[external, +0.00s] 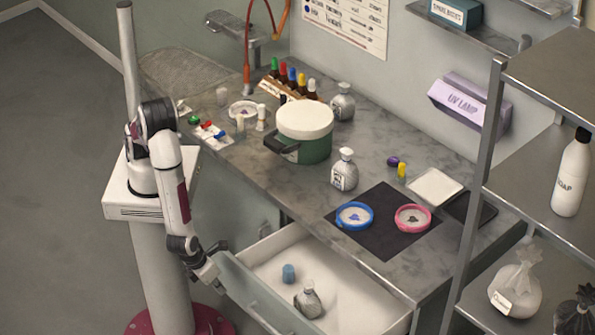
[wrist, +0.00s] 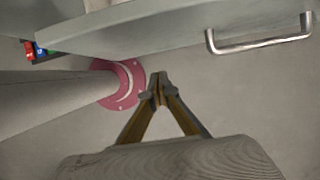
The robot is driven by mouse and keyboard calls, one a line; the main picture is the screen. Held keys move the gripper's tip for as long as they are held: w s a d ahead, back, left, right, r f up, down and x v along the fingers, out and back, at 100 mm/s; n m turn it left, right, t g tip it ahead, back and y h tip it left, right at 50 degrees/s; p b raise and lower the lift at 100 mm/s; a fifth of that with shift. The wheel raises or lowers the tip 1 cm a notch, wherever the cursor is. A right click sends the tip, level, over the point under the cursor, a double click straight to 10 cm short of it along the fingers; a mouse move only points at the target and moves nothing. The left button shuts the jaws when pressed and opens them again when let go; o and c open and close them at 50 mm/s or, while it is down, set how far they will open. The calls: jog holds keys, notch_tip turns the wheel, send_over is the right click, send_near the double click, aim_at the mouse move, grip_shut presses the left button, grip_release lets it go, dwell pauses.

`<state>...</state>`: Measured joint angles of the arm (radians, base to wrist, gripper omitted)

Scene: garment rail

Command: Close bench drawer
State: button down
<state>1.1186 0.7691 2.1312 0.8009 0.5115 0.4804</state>
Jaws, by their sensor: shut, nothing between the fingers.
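The bench drawer (external: 345,275) is pulled out from under the bench, with a white inside. It holds a blue cylinder (external: 289,273) and a grey bottle (external: 308,299). Its grey-green front panel (external: 250,290) faces lower left and carries a bar handle, clear in the wrist view (wrist: 260,42). My gripper (external: 216,287) is low, just outside the left end of the drawer front. In the wrist view my gripper (wrist: 157,88) has its fingertips together with nothing between them, below the panel in the picture and left of the handle. I cannot tell whether it touches the panel.
The bench top (external: 280,205) carries a green pot (external: 304,132), a black mat (external: 383,220) with two dishes, and bottles. A metal shelf rack (external: 468,190) stands right of the drawer. Open floor (external: 50,180) lies at the left.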

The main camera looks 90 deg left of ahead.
aim_at(232, 284)
jog(key=shift+w+a+f, duration=0.45)
jog(key=shift+w+a, duration=0.4)
jog(key=shift+w+a+f, duration=0.45)
jog(key=shift+w+a, duration=0.35)
jog(key=w+a, duration=1.6)
jog(key=shift+s, duration=0.1)
